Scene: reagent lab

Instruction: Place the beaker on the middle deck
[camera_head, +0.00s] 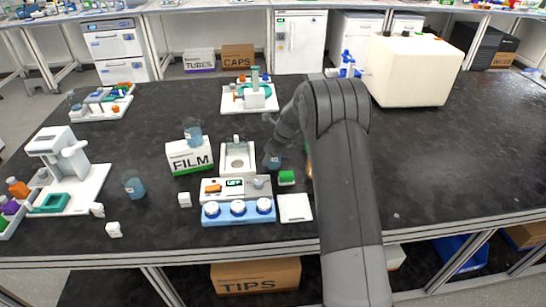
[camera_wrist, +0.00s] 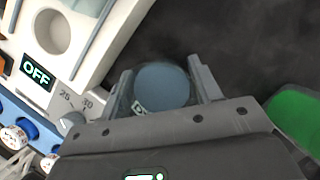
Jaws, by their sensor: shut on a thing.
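My gripper (camera_wrist: 163,82) is shut on a clear beaker (camera_wrist: 162,86) with blue liquid, one finger on each side of it. In the head view the beaker (camera_head: 274,162) shows beside my arm, just right of a white device with a recessed round well (camera_head: 238,160). That device also shows at the upper left of the wrist view (camera_wrist: 50,32), with a display reading OFF. I cannot tell whether the beaker touches the table. Which surface is the middle deck is not marked in the frames. My arm hides part of the table to the right.
A second blue beaker (camera_head: 193,134) stands on the FILM box (camera_head: 190,157), and a third (camera_head: 134,187) on the black table. A green block (camera_head: 286,177) lies near my gripper. A white tray with apparatus (camera_head: 250,98) stands behind.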

